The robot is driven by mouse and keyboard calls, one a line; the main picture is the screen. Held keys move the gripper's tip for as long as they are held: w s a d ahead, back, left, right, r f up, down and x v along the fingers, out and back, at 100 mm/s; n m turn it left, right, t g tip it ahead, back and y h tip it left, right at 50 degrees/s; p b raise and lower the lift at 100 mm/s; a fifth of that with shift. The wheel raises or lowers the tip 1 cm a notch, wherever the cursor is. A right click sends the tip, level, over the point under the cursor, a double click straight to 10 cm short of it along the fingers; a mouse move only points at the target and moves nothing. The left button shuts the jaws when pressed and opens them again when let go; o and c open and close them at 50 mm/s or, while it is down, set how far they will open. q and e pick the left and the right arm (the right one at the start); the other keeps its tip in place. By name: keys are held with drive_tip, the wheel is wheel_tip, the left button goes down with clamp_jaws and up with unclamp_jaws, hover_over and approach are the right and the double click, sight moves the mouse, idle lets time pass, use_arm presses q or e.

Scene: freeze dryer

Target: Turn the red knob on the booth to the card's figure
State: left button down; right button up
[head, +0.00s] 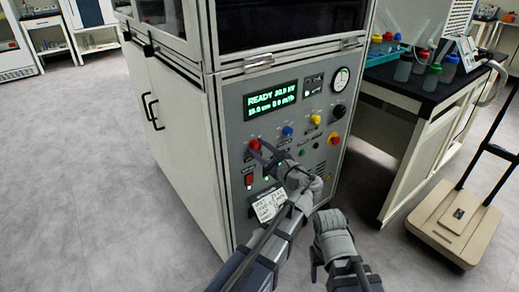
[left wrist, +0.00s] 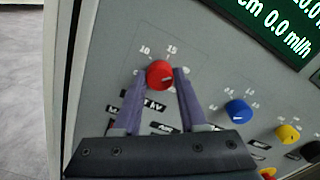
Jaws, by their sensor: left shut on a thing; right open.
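The red knob (head: 254,145) is on the grey front panel of the booth (head: 232,120), left of a blue knob. In the left wrist view the red knob (left wrist: 160,74) sits between the fingertips of my left gripper (left wrist: 158,80), which is shut on it. Scale figures, among them 10 and 15, are printed above the knob. In the head view my left gripper (head: 265,150) reaches the panel from below. The white card (head: 268,204) is low on the panel; its writing is too small to read. My right gripper (head: 318,262) is open, low and away from the panel.
A green-lit display (head: 271,100) reads READY, with a kV figure. Blue (head: 287,131), yellow (head: 315,119) and black (head: 339,111) knobs and a gauge (head: 341,79) are nearby. A bench (head: 400,105) with bottles and a beige cart (head: 455,222) stand right. Floor at left is clear.

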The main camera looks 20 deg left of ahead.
use_arm(q)
drive_tip(key=m, duration=0.7)
drive_tip(key=shift+f, duration=0.1)
drive_tip(key=m, duration=0.3)
drive_tip(key=shift+s+m, duration=0.1)
drive_tip(key=shift+m, duration=2.1)
drive_tip(key=shift+c, duration=2.2)
unclamp_jaws()
